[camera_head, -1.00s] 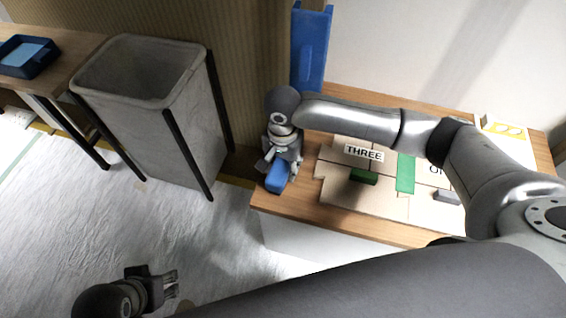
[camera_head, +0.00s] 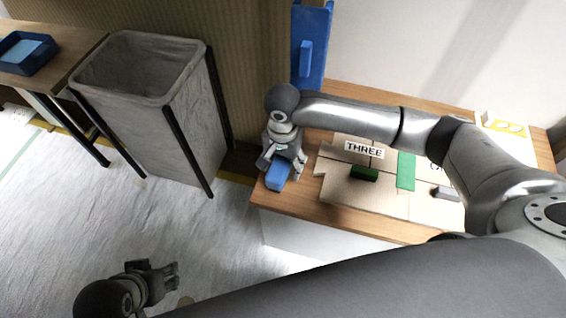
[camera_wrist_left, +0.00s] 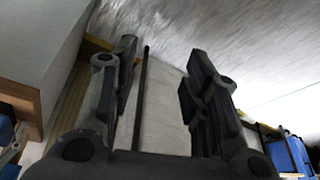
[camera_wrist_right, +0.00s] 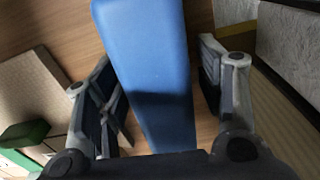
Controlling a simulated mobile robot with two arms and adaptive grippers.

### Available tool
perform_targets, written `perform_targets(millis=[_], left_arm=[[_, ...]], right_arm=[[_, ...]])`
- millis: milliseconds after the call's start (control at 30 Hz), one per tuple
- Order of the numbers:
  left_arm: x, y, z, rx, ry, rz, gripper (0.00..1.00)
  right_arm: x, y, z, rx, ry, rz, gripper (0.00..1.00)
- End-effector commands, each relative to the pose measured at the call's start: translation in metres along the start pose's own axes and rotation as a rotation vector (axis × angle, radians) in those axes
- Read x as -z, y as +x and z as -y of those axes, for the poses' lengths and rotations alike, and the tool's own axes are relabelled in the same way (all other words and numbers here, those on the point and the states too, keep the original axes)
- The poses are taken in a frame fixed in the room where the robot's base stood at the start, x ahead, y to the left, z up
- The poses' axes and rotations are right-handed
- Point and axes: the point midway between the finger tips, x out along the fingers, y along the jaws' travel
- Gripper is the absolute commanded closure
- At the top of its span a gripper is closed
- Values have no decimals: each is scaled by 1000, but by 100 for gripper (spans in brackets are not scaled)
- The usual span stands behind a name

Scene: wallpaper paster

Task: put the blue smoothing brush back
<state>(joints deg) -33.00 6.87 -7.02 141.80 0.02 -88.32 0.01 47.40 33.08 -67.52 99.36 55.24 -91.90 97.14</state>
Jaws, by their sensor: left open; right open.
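The blue smoothing brush (camera_head: 279,176) appears as a blue block at the left end of the wooden table. My right gripper (camera_head: 286,164) is above it and open. In the right wrist view the blue block (camera_wrist_right: 155,65) runs between the two spread fingers, with a gap on the right side; whether the left finger touches it I cannot tell. My left gripper (camera_head: 163,280) is open and empty, low over the floor; its spread fingers also show in the left wrist view (camera_wrist_left: 160,90).
The wooden table (camera_head: 335,221) carries pale panels with a "THREE" label (camera_head: 364,149), a green block (camera_head: 363,174), a green strip (camera_head: 405,171) and a grey block (camera_head: 445,193). A tall blue piece (camera_head: 314,35) stands behind. A grey bin (camera_head: 160,130) and a blue tray (camera_head: 25,55) are left.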

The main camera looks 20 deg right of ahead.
Motion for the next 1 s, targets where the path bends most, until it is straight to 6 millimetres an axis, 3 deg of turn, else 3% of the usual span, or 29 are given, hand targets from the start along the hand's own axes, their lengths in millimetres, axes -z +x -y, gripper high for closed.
perform_targets(millis=[267,500,633,767,1000], left_arm=[[40,19,-6,-10,7,-200,58],[-13,7,1,2,-2,39,58],[-5,-14,1,2,-1,38,58],[-6,10,0,0,0,53,58],[-10,36,-1,-3,1,62,58]], right_arm=[[1,1,0,1,-1,-3,38],[0,-27,0,0,0,1,38],[4,-64,-5,3,1,1,38],[3,-89,-5,2,-1,-1,38],[4,-104,-5,1,0,1,38]])
